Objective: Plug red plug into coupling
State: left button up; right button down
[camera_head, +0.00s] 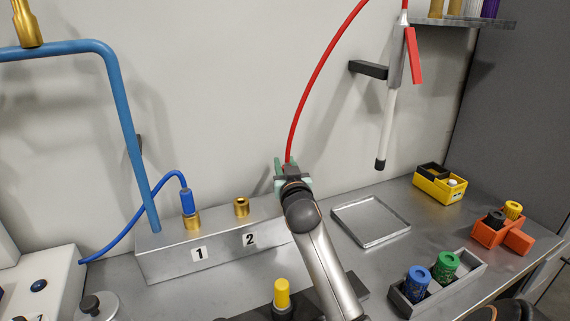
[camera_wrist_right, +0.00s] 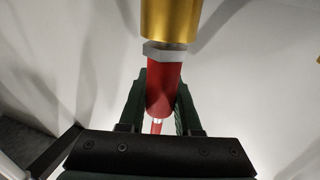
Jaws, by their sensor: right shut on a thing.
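The red plug (camera_wrist_right: 163,88) is held between the dark green fingers of my right gripper (camera_wrist_right: 160,103) in the right wrist view. Its grey hex collar meets or overlaps a wide brass cylinder (camera_wrist_right: 170,18) at the top; I cannot tell whether the plug is seated in it. In the head view my right gripper (camera_head: 290,178) is over the right end of the metal coupling block (camera_head: 170,262) and hides the plug. The red hose (camera_head: 312,85) rises from the gripper. A bare brass coupling (camera_head: 241,207) stands above label 2. My left gripper is not in view.
A blue plug (camera_head: 187,202) sits on the brass coupling above label 1. A blue pipe (camera_head: 122,125) stands behind the block. An empty metal tray (camera_head: 370,241), a yellow box (camera_head: 440,190) and a grey bin (camera_head: 458,288) with blue and green caps are right of my arm.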

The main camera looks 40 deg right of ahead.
jog(key=shift+f, duration=0.25)
jog(key=c, duration=0.5)
grip_release()
jog(key=b+v, duration=0.1)
jog(key=v, duration=1.1)
jog(key=shift+s+a, duration=0.15)
jog(key=shift+s, duration=0.05)
